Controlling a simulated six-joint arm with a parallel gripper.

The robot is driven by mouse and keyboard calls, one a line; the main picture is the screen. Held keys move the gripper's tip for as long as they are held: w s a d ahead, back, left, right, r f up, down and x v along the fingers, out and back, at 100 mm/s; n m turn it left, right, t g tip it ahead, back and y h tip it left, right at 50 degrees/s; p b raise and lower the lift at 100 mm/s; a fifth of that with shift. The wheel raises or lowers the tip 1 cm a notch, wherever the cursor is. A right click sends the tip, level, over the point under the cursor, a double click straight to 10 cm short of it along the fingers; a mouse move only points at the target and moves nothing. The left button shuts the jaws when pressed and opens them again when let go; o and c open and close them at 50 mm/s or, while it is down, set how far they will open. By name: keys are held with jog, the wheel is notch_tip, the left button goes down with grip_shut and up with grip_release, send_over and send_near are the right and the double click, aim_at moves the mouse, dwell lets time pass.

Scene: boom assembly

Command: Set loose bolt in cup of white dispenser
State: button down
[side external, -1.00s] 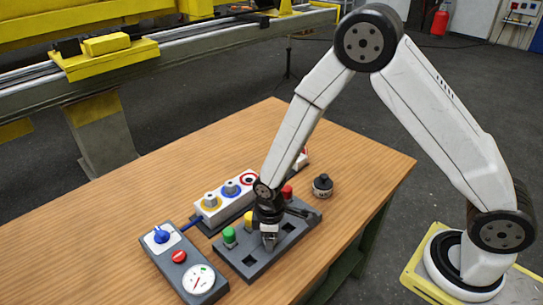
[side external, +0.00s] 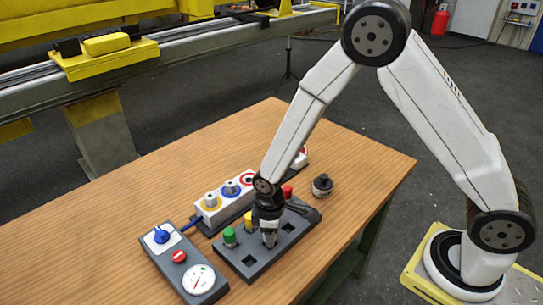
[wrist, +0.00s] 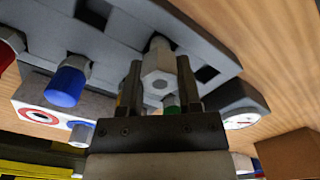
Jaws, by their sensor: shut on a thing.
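My gripper (side external: 269,236) points down over the grey holed block (side external: 250,268). In the wrist view my gripper (wrist: 160,85) is shut on a pale hex-headed bolt (wrist: 157,70). The bolt's far end is near the block; I cannot tell whether it is clear of its hole. The white dispenser (side external: 216,214) lies behind the block and has ringed yellow, blue and red cups in a row. My arm hides part of it. Its red-ringed end also shows in the wrist view (wrist: 20,110).
Green (side external: 229,237), yellow (side external: 248,220) and red (side external: 287,191) capped bolts stand in the block close to my gripper. A grey panel (side external: 186,272) with a dial lies at the left. A black knob-like piece (side external: 322,186) stands at the right. The wooden table is clear at the left rear.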

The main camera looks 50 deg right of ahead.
jog(key=shift+r, duration=2.4)
jog(key=shift+r, duration=0.1)
jog(key=shift+r, duration=3.2)
jog(key=w+d+m, duration=0.3)
jog(key=w+d, duration=0.6)
jog(key=w, duration=0.3)
jog(key=w+d+m, duration=0.2)
jog(key=w+d, duration=0.1)
jog(key=d, duration=0.4)
jog(key=w+d+m, duration=0.1)
jog(key=w+d, duration=0.3)
jog(key=d, duration=0.4)
jog(key=f, duration=0.3)
jog(key=a+f, duration=0.1)
jog(key=f, duration=0.1)
jog(key=shift+s, duration=0.25)
jog(key=shift+f, duration=0.1)
jog(key=shift+f, duration=2.3)
